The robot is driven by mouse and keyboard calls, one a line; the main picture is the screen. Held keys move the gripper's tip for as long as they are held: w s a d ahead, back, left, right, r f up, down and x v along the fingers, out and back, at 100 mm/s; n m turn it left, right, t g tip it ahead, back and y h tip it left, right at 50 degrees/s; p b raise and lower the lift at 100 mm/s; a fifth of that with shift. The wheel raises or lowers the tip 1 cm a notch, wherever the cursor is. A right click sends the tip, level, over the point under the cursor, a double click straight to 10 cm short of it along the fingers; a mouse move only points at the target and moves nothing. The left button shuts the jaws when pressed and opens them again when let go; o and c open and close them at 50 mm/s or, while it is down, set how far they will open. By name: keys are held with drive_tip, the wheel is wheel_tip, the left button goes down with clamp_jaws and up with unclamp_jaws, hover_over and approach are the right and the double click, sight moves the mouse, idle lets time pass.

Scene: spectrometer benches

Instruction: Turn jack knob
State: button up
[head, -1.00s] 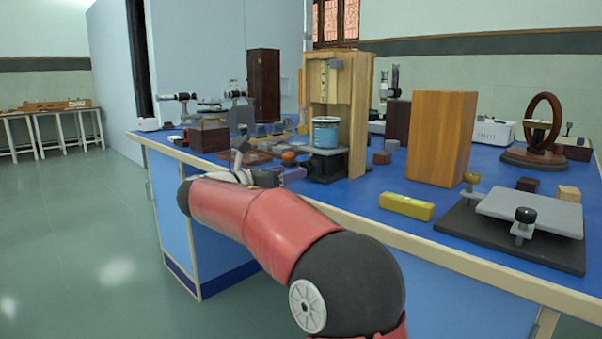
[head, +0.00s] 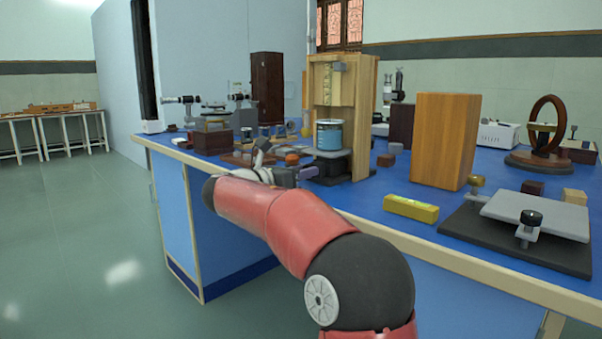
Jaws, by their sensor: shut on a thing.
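The jack (head: 333,167) is a dark block with a grey top plate, standing at the foot of an upright wooden frame (head: 362,120) on the blue bench. A blue container (head: 328,135) rests on its plate. My gripper (head: 308,173) reaches in from the left, low over the bench, and its purple-grey end meets the jack's left side. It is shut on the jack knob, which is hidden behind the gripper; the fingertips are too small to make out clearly.
An orange round piece (head: 292,159) lies just behind my gripper. A yellow block (head: 411,208), a tall wooden block (head: 443,140) and a grey platform on a black base (head: 470,245) stand to the right. The spectrometer (head: 213,120) stands back left.

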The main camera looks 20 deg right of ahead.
drive_tip(key=shift+m, duration=0.4)
drive_tip(key=m+b, duration=0.1)
drive_tip(key=m, duration=0.3)
drive_tip(key=shift+f+m, duration=0.1)
drive_tip(key=shift+m, duration=0.2)
drive_tip(key=m+b, duration=0.2)
drive_tip(key=m, duration=0.3)
drive_tip(key=shift+s, duration=0.1)
drive_tip(key=shift+m+b, duration=0.3)
drive_tip(key=shift+b, duration=0.05)
drive_tip(key=o, duration=1)
